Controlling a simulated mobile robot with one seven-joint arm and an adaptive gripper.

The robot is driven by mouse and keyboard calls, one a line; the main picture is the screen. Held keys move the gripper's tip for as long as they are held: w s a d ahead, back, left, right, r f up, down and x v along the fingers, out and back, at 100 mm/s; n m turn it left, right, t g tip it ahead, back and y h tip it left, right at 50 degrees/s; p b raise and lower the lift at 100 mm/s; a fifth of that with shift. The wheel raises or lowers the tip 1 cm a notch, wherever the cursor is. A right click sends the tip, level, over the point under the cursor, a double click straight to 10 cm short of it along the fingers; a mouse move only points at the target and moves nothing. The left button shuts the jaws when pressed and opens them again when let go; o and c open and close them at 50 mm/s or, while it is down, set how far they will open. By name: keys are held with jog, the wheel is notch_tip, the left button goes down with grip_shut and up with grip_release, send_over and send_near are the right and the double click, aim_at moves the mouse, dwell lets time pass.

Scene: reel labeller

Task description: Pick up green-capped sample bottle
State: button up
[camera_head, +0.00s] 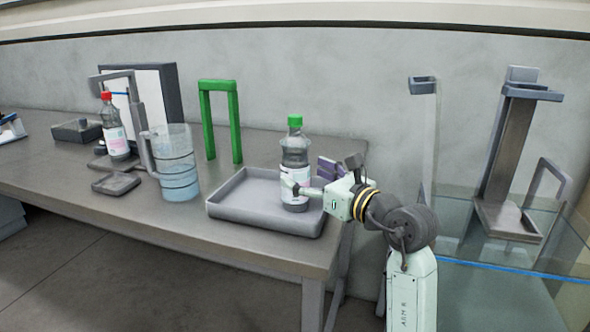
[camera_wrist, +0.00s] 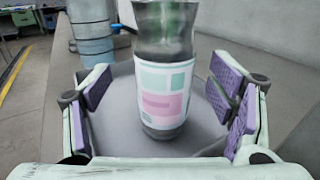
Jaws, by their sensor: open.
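The green-capped sample bottle (camera_head: 295,160) stands upright in a grey tray (camera_head: 235,212) near the table's right end. It is clear and dark, with a pale label. In the wrist view the bottle (camera_wrist: 165,85) stands upright ahead, its label with teal and pink blocks facing me, its cap out of frame. My gripper (camera_head: 300,190) is at the bottle's lower body from the right. In the wrist view my gripper (camera_wrist: 168,98) is open, with a purple-padded finger on each side of the bottle. Gaps show between the pads and the bottle.
A clear measuring jug (camera_head: 176,165) with blue liquid stands left of the tray. A green frame (camera_head: 219,85) rises behind. A red-capped bottle (camera_head: 114,130) stands farther left, by a small grey dish (camera_head: 116,184). A glass-topped surface with grey stands (camera_head: 510,150) is at right.

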aim_at(296, 168)
jog(key=p+x, duration=0.1)
jog(key=x, duration=0.3)
jog(key=shift+w+f, duration=0.15)
jog(key=shift+w, duration=0.25)
jog(key=shift+c, duration=0.3)
jog(key=c, duration=1.6)
jog(key=shift+c, duration=0.4)
